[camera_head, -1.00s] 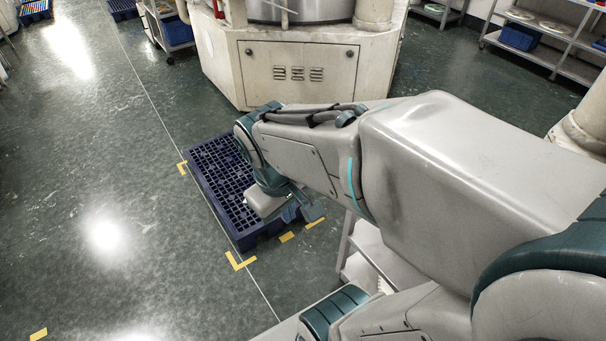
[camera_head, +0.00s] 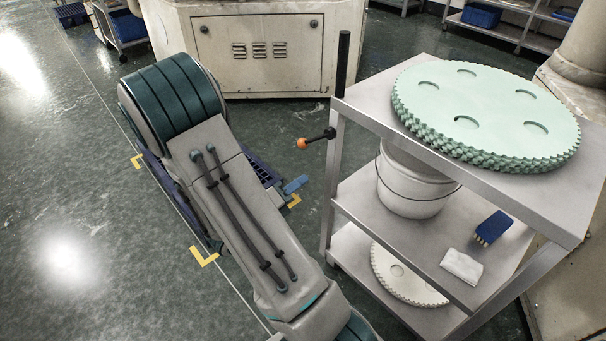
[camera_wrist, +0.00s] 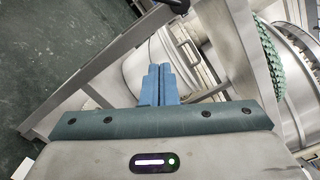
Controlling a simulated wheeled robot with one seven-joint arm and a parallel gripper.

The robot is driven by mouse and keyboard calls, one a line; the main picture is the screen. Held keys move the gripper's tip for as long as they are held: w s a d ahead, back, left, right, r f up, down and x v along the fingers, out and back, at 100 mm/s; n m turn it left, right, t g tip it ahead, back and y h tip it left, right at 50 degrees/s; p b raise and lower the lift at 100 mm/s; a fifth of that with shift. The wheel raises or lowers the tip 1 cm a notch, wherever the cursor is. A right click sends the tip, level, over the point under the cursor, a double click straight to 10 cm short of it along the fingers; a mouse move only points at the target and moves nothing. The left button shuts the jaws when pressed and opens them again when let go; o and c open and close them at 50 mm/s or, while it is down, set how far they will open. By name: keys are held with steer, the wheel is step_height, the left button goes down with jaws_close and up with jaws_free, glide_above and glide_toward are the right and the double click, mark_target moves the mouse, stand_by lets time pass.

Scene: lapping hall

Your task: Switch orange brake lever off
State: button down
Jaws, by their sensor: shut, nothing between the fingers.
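The brake lever is a short dark rod with an orange knob (camera_head: 303,143), on the near left post of a metal cart (camera_head: 345,101) in the head view. The knob end points left, away from the cart, and the black end is at the post. My gripper (camera_head: 296,185) shows only as blue fingertips below and slightly left of the lever, apart from it. In the wrist view my gripper's blue fingers (camera_wrist: 160,72) are together with nothing between them. They point toward the cart's frame and a white bucket (camera_wrist: 135,72). No orange shows in the wrist view.
The cart carries green toothed discs (camera_head: 490,105) on top and a white bucket (camera_head: 412,185), a blue brush (camera_head: 493,228) and a white cloth (camera_head: 462,266) below. A black upright handle (camera_head: 343,62) rises at its corner. A beige machine (camera_head: 265,50) stands behind. The left floor is open.

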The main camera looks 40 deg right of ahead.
mark_target(313, 139)
steer(key=f+n+t, duration=0.1)
steer(key=w+f+n+t, duration=0.1)
steer(key=w+f+n+t+b, duration=0.1)
steer(key=f+n, duration=0.1)
steer(key=shift+w+a, duration=0.2)
steer(key=shift+a, duration=0.1)
steer(key=w+d+r+b, duration=0.2)
steer(key=w+d+b, duration=0.2)
steer(key=d, duration=0.5)
steer(key=shift+w+d+b, duration=0.25)
steer(key=shift+w+b, duration=0.15)
steer(key=shift+w, duration=0.85)
steer(key=shift+w+a, duration=0.1)
